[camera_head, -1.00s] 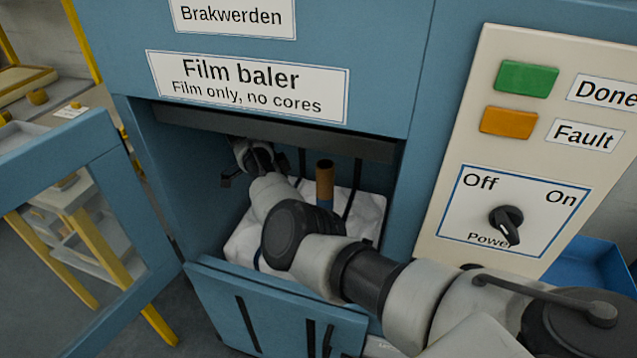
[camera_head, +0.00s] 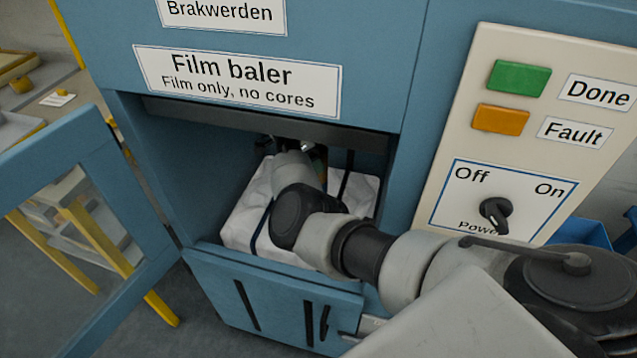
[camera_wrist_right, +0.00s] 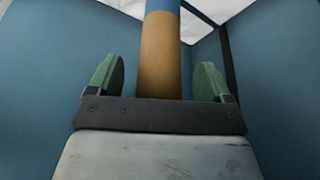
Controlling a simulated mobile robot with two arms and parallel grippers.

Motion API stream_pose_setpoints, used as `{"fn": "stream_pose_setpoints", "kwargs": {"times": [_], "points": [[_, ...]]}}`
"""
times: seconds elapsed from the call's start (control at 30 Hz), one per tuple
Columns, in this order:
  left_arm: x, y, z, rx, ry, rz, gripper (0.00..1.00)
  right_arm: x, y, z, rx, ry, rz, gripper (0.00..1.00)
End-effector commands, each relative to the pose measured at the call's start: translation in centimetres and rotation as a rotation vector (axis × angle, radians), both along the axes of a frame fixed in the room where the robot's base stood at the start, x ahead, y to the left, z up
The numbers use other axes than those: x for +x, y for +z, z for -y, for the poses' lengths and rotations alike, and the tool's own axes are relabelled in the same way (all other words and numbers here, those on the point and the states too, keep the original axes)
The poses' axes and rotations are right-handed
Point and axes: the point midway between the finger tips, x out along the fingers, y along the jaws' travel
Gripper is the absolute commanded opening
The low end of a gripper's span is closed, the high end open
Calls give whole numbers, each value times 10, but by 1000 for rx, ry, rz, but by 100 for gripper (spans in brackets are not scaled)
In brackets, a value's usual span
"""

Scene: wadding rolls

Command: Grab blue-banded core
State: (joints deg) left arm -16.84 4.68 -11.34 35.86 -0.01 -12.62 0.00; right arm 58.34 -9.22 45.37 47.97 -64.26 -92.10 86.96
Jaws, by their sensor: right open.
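The blue-banded core (camera_wrist_right: 160,50) is a brown tube with a blue band, seen in the right wrist view. My right gripper (camera_wrist_right: 158,78) is open, with a green pad on each side of the core and a gap on both sides. In the head view my right arm reaches into the baler opening and the right gripper (camera_head: 310,150) is mostly hidden behind it. The core is largely hidden there too. A white wrapped bale (camera_head: 242,222) with dark straps lies below. My left gripper is not in view.
The blue film baler (camera_head: 390,50) frames the opening, with a dark bar (camera_head: 260,125) across its top and a lower flap (camera_head: 270,295) in front. An open door (camera_head: 120,200) stands at left. A control panel (camera_head: 530,130) with buttons and a knob is at right.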

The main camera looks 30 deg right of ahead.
Motion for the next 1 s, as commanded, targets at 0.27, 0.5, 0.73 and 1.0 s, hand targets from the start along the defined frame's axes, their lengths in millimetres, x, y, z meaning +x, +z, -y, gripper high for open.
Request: {"fn": "stream_pose_setpoints", "kwargs": {"times": [0.27,0.5,0.73,1.0], "points": [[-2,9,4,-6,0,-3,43,-9,-11,22,0,0,0,80],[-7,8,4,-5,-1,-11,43,-9,-11,22,0,0,1,66],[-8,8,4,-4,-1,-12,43,-9,-11,22,1,0,1,31],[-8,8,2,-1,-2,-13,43,-9,-10,22,0,1,2,12]]}}
